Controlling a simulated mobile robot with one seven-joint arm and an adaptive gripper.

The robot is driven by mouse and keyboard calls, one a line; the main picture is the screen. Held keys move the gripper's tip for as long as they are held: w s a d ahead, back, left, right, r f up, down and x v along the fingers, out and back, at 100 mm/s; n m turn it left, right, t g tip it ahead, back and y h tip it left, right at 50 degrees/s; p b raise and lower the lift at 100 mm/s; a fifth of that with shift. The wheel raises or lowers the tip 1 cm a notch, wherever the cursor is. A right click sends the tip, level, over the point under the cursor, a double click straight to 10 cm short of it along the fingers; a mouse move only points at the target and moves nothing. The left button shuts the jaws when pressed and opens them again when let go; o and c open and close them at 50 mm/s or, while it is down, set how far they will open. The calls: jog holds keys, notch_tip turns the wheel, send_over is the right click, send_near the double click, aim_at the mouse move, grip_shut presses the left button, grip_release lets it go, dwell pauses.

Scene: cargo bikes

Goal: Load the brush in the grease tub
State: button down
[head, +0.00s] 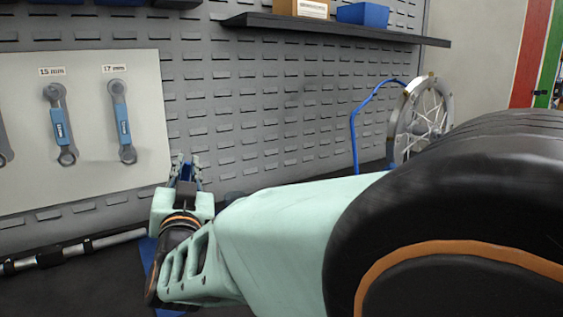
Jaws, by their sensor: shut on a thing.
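My gripper (187,174) is left of the picture's middle, low in front of the pegboard, with its fingers pointing away from me. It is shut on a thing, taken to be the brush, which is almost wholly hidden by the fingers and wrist. I cannot make out bristles or handle. The grease tub does not show in the head view; my arm covers much of the bench on the right.
A grey pegboard (290,110) stands behind the dark bench. A white panel (85,170) holds wrenches (122,120). A metal rod (75,250) lies at left. A blue mat (148,258) shows beside my wrist. A wheel (420,120) stands at right; a shelf (330,28) hangs above.

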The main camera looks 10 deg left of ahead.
jog(key=shift+f+b, duration=0.65)
jog(key=shift+f, duration=0.05)
dwell(1.2)
jog(key=shift+r+p, duration=2.15)
jog(key=shift+r, duration=1.45)
jog(key=shift+f, duration=0.1)
